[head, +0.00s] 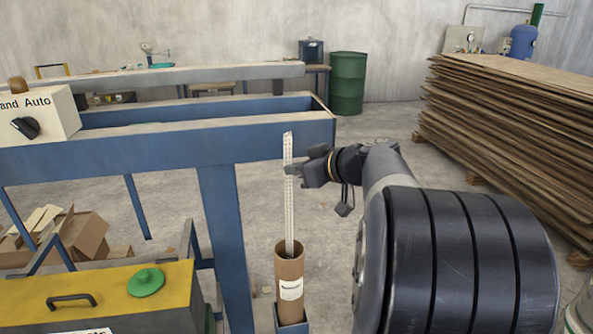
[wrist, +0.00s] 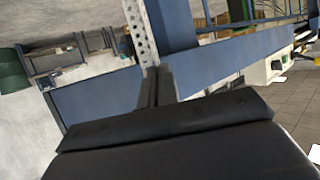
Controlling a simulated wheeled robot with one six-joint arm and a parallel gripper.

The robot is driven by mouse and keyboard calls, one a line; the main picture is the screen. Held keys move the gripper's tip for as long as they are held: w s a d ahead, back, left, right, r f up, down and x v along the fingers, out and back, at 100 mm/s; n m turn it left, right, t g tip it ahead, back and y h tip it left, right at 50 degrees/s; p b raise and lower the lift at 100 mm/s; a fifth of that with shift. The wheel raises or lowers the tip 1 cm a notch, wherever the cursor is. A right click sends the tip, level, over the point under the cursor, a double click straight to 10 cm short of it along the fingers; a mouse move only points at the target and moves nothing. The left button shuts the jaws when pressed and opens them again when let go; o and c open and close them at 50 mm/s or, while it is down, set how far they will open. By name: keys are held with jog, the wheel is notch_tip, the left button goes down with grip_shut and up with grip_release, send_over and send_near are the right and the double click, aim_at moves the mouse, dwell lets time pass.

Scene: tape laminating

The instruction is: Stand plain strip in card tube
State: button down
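A long, pale, narrow strip (head: 288,215) stands nearly upright with its lower end inside the mouth of the brown card tube (head: 290,272). Its lower end is hidden in the tube. In the wrist view the strip (wrist: 140,35) shows dark holes or marks along its face. My gripper (head: 291,170) is at the strip's upper part, well above the tube's rim. In the wrist view its two dark fingers (wrist: 158,86) are close together with the strip between them. The tube has a white label and stands upright in a small blue holder (head: 291,327).
A blue machine frame (head: 180,145) stands just left of the strip, with a control box (head: 40,118) on it. A yellow cover (head: 110,295) with a green knob lies at lower left. Stacked brown boards (head: 510,130) stand at right. Open floor lies between.

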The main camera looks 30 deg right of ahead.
jog(key=shift+s+d+b, duration=0.15)
jog(key=shift+s+b, duration=0.3)
jog(key=shift+b, duration=0.15)
jog(key=shift+f, duration=0.1)
dwell(0.4)
jog(key=shift+f+b, duration=0.45)
jog(key=shift+b, duration=0.3)
jog(key=shift+r, duration=0.2)
jog(key=shift+r, duration=0.35)
jog(key=shift+w+d+b, duration=0.1)
jog(key=shift+d+b, duration=0.15)
jog(key=shift+b, duration=0.2)
jog(key=shift+f, duration=0.1)
